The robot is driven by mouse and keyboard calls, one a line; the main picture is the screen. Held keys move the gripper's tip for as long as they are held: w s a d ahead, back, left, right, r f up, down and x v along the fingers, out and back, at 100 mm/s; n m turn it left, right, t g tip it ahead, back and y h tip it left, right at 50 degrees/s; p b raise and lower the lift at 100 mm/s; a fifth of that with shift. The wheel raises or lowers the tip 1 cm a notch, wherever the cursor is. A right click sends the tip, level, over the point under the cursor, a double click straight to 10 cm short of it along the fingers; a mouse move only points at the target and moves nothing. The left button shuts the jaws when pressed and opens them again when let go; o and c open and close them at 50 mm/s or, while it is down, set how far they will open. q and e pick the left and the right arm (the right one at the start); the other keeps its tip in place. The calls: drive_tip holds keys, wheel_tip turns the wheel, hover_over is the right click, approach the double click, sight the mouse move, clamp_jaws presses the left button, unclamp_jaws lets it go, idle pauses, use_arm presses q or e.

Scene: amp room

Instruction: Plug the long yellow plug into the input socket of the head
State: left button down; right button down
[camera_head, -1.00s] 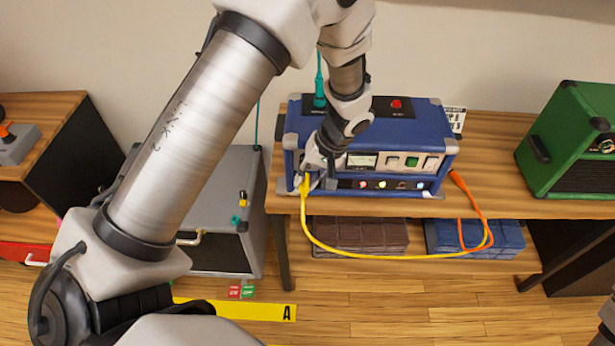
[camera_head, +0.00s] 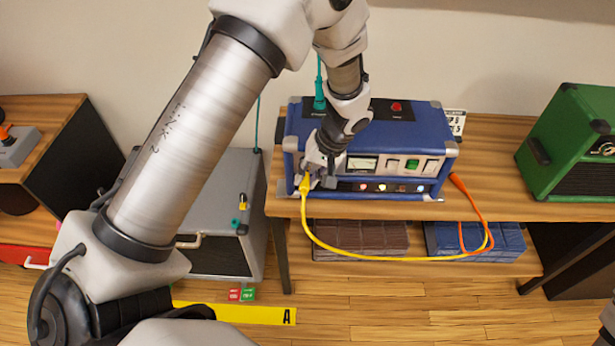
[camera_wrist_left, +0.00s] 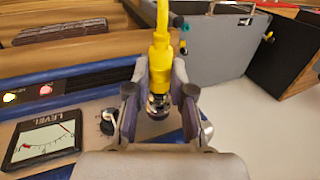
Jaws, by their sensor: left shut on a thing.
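The blue amp head (camera_head: 425,130) stands on the wooden bench, its front panel with meter, switches and lights facing me. My left gripper (camera_head: 312,174) is at the left end of that panel, shut on the long yellow plug (camera_head: 305,184). In the left wrist view the yellow plug (camera_wrist_left: 160,60) sits between both fingers of the left gripper (camera_wrist_left: 160,98). Its metal end shows between the fingers, near a dark knob and the level meter (camera_wrist_left: 44,140). The input socket is hidden, and I cannot tell whether the plug touches it. My right gripper is out of view.
The yellow cable (camera_head: 375,258) hangs in a loop below the bench edge (camera_head: 500,208) and meets an orange cable (camera_head: 478,208) at the right. A grey cabinet (camera_head: 215,230) stands left of the bench. A green amp (camera_head: 572,145) stands on the right.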

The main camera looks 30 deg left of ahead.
use_arm(q)
drive_tip(key=shift+w+a, duration=0.15)
drive_tip(key=shift+w, duration=0.15)
idle(0.5)
drive_tip(key=c, duration=0.9)
unclamp_jaws()
drive_tip(key=shift+c, duration=0.2)
drive_tip(key=v, duration=1.2)
